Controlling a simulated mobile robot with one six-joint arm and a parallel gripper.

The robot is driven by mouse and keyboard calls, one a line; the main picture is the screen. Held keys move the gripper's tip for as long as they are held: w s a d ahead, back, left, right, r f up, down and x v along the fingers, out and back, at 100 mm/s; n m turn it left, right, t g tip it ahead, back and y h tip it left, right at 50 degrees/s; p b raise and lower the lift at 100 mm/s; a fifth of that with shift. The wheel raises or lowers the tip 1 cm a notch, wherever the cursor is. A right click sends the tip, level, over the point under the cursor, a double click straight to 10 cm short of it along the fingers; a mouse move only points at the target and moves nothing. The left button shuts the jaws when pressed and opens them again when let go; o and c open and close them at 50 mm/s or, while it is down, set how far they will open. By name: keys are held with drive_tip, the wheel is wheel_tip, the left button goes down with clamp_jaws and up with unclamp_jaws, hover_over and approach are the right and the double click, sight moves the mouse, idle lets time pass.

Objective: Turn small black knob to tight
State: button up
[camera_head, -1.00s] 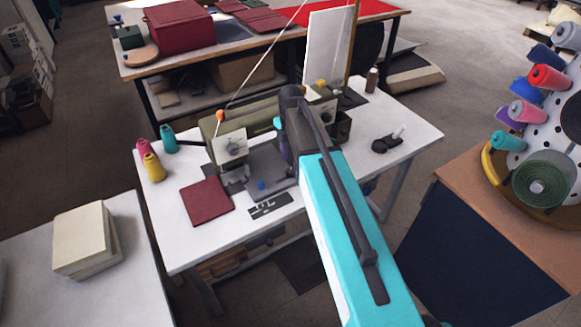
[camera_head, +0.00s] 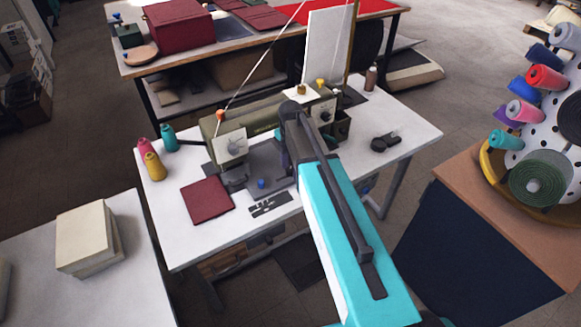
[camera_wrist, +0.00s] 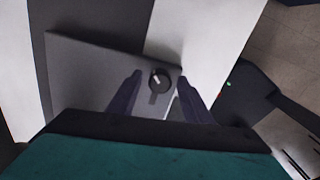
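The small black knob (camera_wrist: 159,80) shows in the wrist view on a flat grey plate (camera_wrist: 90,75). It is round with a pale pointer mark on its face. My gripper (camera_wrist: 158,92) is open, with one dark finger on either side of the knob in the picture. I see no contact between the fingers and the knob. How far the fingertips are from the plate cannot be told. In the head view my arm hides the gripper, and I cannot make out this knob there. The olive sewing machine (camera_head: 262,118) stands on the white table.
A dark red cloth square (camera_head: 206,201) lies at the front of the white table (camera_head: 362,165). Thread cones, including a yellow one (camera_head: 154,166), stand at its left. A black disc-shaped item (camera_head: 383,143) lies at the right. A spool rack (camera_head: 545,125) is farther right.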

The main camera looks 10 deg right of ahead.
drive_tip(key=c, duration=0.9)
drive_tip(key=shift+m, duration=0.4)
drive_tip(key=m+b, duration=0.1)
drive_tip(key=m, duration=0.2)
drive_tip(key=shift+f, duration=0.1)
drive_tip(key=m+b, duration=0.1)
drive_tip(key=m, duration=0.3)
drive_tip(key=shift+m, duration=0.3)
drive_tip(key=m+b, duration=0.1)
drive_tip(key=m, duration=0.5)
drive_tip(key=m+b, duration=0.1)
drive_tip(key=m, duration=0.4)
drive_tip(key=shift+m, duration=0.3)
